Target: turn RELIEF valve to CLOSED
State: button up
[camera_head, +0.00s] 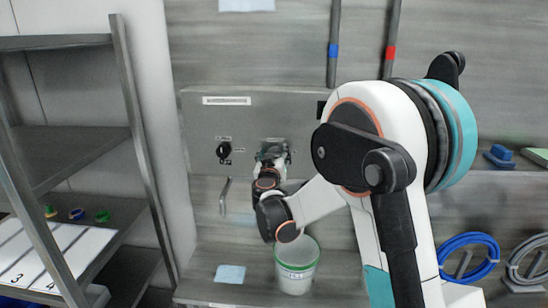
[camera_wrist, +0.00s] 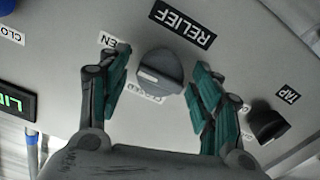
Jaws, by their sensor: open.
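The RELIEF valve knob (camera_wrist: 165,66) is a dark grey round knob on the grey panel, with a pale mark on its face. The black RELIEF label (camera_wrist: 183,22) is above it. A partly covered OPEN label (camera_wrist: 109,41) is at its upper left, and a CLOSED label (camera_wrist: 145,93) is just below it, partly hidden. The pale mark lies on the knob's left part; I cannot tell exactly where it points. My gripper (camera_wrist: 158,78) is open, with green-padded fingers on either side of the knob and gaps visible. In the head view my gripper (camera_head: 272,152) is at the panel and hides the knob.
A black TAP knob (camera_wrist: 266,122) is close to my right finger in the wrist view, and left of my gripper in the head view (camera_head: 223,150). A green-lit display (camera_wrist: 14,101) is at the left. A white bucket (camera_head: 297,268) stands below; a shelf rack (camera_head: 120,90) is left.

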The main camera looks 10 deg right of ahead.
jog(key=c, duration=1.1)
jog(key=shift+n, duration=0.3)
jog(key=n, duration=0.3)
jog(key=shift+n, duration=0.3)
jog(key=shift+a+f+n, duration=0.1)
jog(key=shift+f+n, duration=0.05)
jog(key=shift+n, duration=3.25)
jog(key=shift+f+n, duration=0.1)
jog(key=shift+n, duration=3.3)
jog(key=shift+o, duration=0.2)
